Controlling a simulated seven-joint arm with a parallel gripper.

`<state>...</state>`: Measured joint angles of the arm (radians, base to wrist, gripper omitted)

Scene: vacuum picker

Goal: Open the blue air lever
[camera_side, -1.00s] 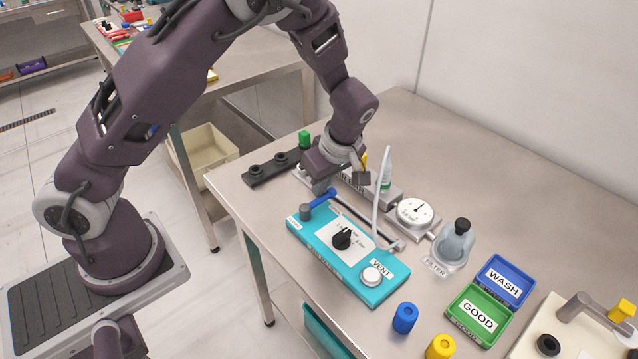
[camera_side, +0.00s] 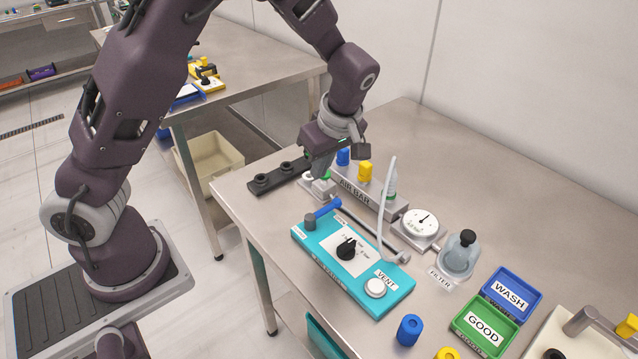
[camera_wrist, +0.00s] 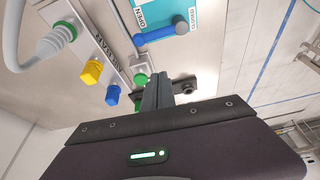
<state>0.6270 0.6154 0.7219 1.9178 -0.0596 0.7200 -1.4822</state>
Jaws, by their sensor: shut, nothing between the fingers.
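The blue air lever (camera_side: 328,208) sits on the left end of a teal panel (camera_side: 375,292), turning on a grey pivot (camera_side: 309,221). In the wrist view the lever (camera_wrist: 155,37) has its free end on the side of the OPEN label (camera_wrist: 146,20); the CLOSED label (camera_wrist: 193,18) is beside the pivot. My gripper (camera_side: 320,171) is shut and empty, above and behind the lever, apart from it. In the wrist view my shut fingers (camera_wrist: 158,88) are beside a green fitting (camera_wrist: 140,79).
An air bar (camera_side: 357,186) with blue (camera_side: 343,157) and yellow (camera_side: 365,171) fittings stands behind the panel. A white hose (camera_side: 386,215) rises at its right. A gauge (camera_side: 421,223), filter (camera_side: 459,254) and WASH (camera_side: 512,294) and GOOD (camera_side: 483,325) bins are further right.

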